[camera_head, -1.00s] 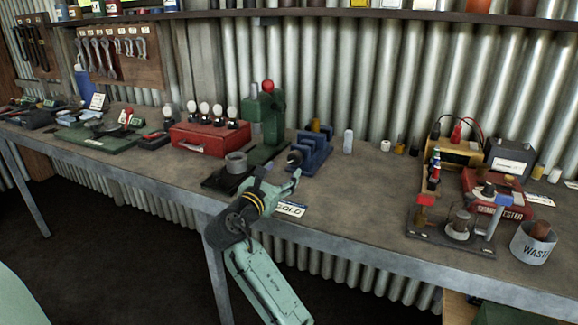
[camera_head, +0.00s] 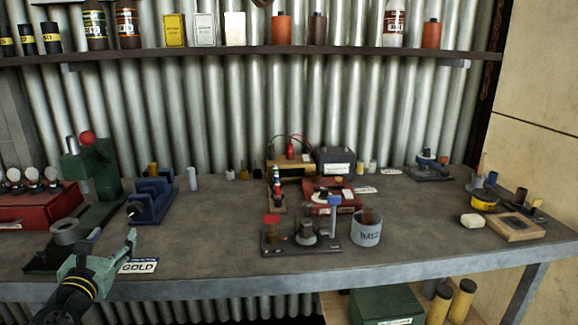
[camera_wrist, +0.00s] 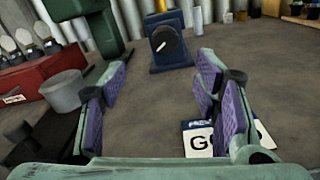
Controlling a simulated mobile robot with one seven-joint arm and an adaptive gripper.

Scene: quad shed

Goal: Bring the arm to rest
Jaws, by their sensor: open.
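My gripper (camera_head: 112,245) is at the left of the head view, over the front edge of the workbench. It is a pale green gripper on a dark wrist with yellow bands. A white card reading GOLD (camera_head: 138,267) lies just right of the gripper on the bench. In the wrist view the right finger covers part of the card (camera_wrist: 198,139).
A dark stand (camera_head: 300,247) and WASTE can (camera_head: 366,230) are further right. Bare bench (camera_head: 210,235) lies between. A shelf (camera_head: 250,52) runs above.

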